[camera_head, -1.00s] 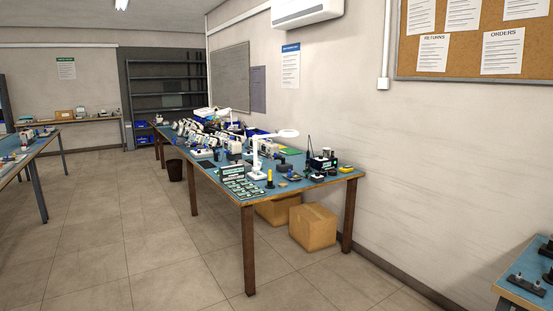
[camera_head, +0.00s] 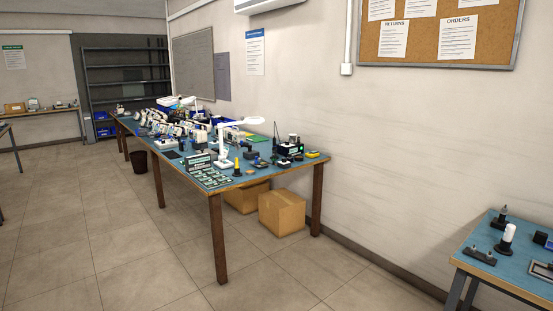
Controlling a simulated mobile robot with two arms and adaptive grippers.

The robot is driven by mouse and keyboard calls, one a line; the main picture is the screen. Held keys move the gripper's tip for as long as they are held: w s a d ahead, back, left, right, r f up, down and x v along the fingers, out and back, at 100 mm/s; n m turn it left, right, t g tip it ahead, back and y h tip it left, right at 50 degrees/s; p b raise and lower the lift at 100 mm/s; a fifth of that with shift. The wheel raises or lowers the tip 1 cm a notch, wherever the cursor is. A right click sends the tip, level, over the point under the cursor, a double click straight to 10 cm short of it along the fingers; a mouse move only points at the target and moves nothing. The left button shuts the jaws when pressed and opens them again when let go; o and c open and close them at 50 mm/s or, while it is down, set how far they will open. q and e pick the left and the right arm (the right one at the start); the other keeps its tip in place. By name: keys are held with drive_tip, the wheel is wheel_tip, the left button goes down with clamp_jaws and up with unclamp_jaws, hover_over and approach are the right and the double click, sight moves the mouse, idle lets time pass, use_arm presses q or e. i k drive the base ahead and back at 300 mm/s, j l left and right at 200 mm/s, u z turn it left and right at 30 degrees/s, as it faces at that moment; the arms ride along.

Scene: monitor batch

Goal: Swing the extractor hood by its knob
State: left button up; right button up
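I cannot make out an extractor hood or its knob for certain. A white jointed arm with a flat round head (camera_head: 268,120) stands on the long blue-topped workbench (camera_head: 243,183); I cannot tell whether it is a lamp or a hood. Another white head (camera_head: 187,101) shows farther back on the same bench. Neither of my grippers is in view.
A second blue-topped table (camera_head: 481,257) at the lower right holds a white cylinder (camera_head: 507,238) and a dark block (camera_head: 480,254). Cardboard boxes (camera_head: 283,211) sit under the long bench. Tiled floor is clear at the left and front.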

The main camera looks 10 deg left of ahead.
sight(237, 146)
drive_tip(key=i, duration=4.2)
